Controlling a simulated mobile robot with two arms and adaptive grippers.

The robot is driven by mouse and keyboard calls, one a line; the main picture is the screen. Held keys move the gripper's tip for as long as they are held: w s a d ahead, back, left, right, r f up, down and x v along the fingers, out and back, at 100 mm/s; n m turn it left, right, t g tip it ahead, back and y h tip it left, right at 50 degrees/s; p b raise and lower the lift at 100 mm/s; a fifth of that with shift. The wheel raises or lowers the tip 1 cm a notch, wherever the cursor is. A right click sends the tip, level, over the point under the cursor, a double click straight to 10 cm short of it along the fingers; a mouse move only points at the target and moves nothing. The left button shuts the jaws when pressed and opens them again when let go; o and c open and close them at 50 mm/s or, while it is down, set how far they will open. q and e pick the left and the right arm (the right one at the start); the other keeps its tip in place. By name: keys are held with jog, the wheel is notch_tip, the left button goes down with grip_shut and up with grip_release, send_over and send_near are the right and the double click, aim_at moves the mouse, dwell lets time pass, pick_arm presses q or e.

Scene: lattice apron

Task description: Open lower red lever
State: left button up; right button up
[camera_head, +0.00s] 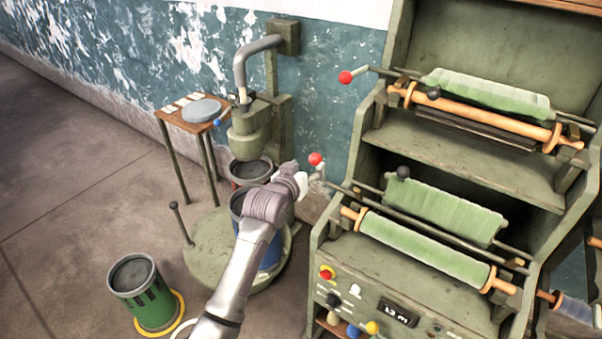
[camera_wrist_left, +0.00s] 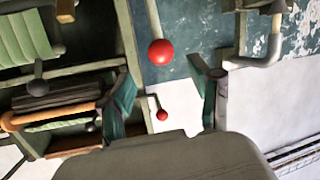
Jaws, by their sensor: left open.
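The lower red lever is a pale rod with a red ball (camera_head: 316,159) at the left end of the lower roller shelf. My left gripper (camera_head: 303,180) is beside it, just below and left of the ball in the head view. In the left wrist view the lower lever's ball (camera_wrist_left: 161,52) shows large, between and beyond the two spread fingers. My left gripper (camera_wrist_left: 168,95) is open, with nothing between its fingers. The upper lever's red ball (camera_head: 346,77) is higher up; it shows smaller in the wrist view (camera_wrist_left: 162,115). Contact with the lever cannot be told.
A green pump stand (camera_head: 248,130), a small wooden table (camera_head: 180,108) and a green bin (camera_head: 140,290) stand left. Floor at far left is clear.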

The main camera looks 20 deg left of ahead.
pick_arm(q)
jog(key=shift+v, duration=1.9)
jog(key=s+f+g+b, duration=0.15)
jog(key=s+f, duration=0.35)
jog(key=f, duration=0.8)
jog(key=s+a+f+m+g, duration=0.1)
jog(key=s+f+g, duration=0.3)
jog(key=f, duration=0.9)
jog(key=s+f+g+b, duration=0.1)
jog(key=s+f, duration=0.5)
jog(key=f, duration=0.7)
jog(key=s+a+f+g+y+b, duration=0.1)
jog(key=s+f+g, duration=0.1)
jog(key=s+f, duration=0.65)
jog(key=s+a+f+g, duration=0.2)
jog(key=s+f, duration=0.6)
jog(key=s, duration=0.2)
jog(key=s+a+f+g, duration=0.1)
jog(key=s+f, duration=0.3)
jog(key=s, duration=0.7)
jog(key=s+a+f+m+g+y+b, duration=0.1)
jog(key=s+f, duration=0.3)
jog(key=s, duration=0.8)
jog(key=shift+a+g, duration=0.65)
